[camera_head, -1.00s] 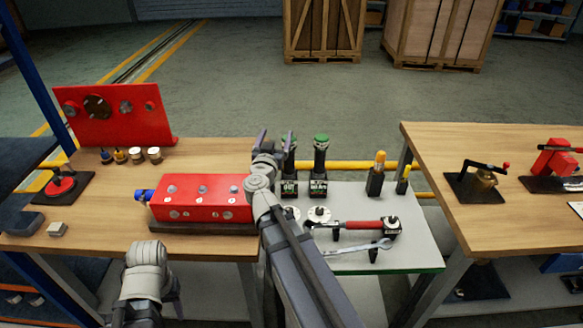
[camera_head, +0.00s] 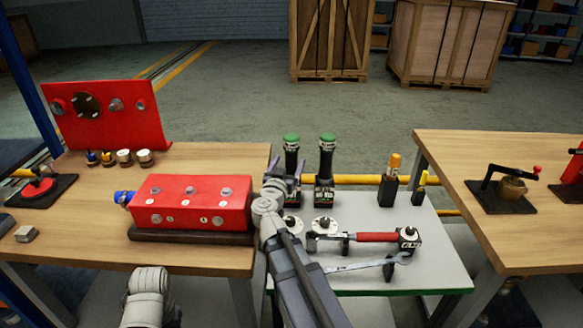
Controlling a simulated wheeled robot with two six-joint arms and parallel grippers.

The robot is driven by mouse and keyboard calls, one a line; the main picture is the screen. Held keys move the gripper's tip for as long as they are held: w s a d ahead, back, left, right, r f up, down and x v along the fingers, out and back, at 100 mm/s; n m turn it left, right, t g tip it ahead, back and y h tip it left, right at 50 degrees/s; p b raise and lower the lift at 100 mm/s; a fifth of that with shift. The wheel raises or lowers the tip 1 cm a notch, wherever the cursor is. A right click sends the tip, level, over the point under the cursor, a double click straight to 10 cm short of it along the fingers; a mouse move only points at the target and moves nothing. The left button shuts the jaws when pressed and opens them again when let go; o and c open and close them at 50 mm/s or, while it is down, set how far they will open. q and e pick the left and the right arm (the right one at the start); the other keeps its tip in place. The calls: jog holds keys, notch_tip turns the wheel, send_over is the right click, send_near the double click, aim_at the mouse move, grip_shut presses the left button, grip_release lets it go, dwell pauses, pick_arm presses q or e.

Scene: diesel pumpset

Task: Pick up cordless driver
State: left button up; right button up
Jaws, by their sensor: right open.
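Two dark upright tools with green tops stand side by side on the grey table; they look like cordless drivers, the left one (camera_head: 291,148) and the right one (camera_head: 327,160). My right gripper (camera_head: 284,168) is open at the left tool, in front of its lower body. Its fingers point away from me, one to the left of the tool and one overlapping it in the picture. I cannot tell whether they touch it.
The grey table (camera_head: 437,262) also holds a red-handled wrench (camera_head: 377,237), a spanner (camera_head: 365,265), round white pieces (camera_head: 324,225) and two yellow-topped tools (camera_head: 390,180). A red block (camera_head: 190,202) sits on the wooden bench to the left. Another bench stands right.

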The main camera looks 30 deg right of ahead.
jog(key=x, duration=0.6)
jog(key=shift+w+d+r, duration=0.15)
jog(key=shift+d+r, duration=0.05)
jog(key=shift+r, duration=0.05)
grip_shut()
dwell(0.6)
dwell(0.7)
